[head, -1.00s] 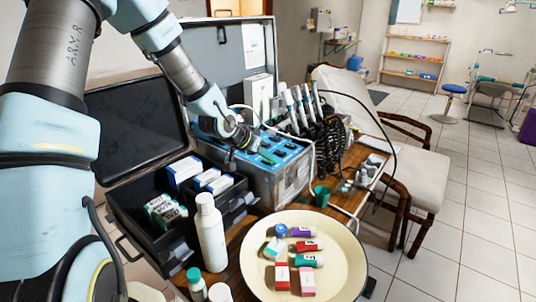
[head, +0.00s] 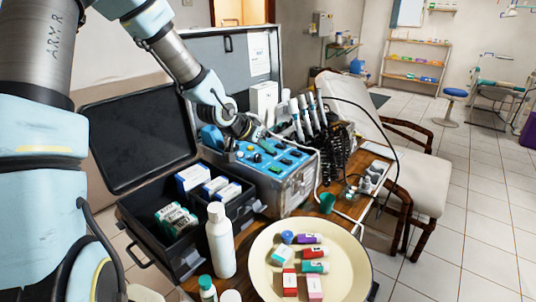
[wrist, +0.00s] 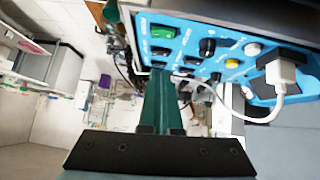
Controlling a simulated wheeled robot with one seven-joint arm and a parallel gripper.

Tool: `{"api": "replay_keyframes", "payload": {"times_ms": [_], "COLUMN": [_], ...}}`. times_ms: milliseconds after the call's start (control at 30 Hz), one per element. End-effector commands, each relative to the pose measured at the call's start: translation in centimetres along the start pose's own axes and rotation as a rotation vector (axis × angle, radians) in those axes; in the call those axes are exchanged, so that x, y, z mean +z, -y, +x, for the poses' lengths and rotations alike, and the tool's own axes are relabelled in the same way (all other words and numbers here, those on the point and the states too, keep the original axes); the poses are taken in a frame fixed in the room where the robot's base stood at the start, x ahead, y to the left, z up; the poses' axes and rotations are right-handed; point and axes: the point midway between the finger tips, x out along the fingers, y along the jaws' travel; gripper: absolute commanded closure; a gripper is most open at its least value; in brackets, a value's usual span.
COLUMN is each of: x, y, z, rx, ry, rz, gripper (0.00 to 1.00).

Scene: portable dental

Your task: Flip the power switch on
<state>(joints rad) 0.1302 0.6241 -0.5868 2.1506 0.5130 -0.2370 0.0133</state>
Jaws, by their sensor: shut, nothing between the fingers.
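The dental unit's blue control panel (head: 262,160) shows in the head view, on top of a metal case (head: 297,186). A green rocker switch (head: 276,169) is near the panel's front edge. In the wrist view the green switch (wrist: 155,31) is at the top, beside black rocker switches (wrist: 162,51). I cannot tell which way it is tipped. My gripper (head: 255,128) is above the rear of the panel, away from the green switch. In the wrist view its green fingers (wrist: 160,98) are together and empty. Contact with the panel does not show.
White handpieces (head: 309,112) stand on the unit's right side, with black coiled hoses below. A white plug (wrist: 283,73) and cable stick out from the panel. An open black case (head: 185,222), a white bottle (head: 220,240) and a cream tray (head: 262,268) are in front.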

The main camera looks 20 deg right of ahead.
Motion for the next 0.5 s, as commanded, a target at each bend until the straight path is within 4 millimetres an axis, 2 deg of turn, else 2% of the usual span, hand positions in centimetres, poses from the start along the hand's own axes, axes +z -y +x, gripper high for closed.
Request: {"api": "replay_keyframes", "payload": {"times_ms": [300,500], "x": [0.0,0.1], "y": [0.2,0.1], "z": [-5.0,-6.6], "rx": [-0.004,-0.002], "ry": [-0.001,0.0], "rz": [-0.002,-0.001], "gripper": [1.0,1.0]}}
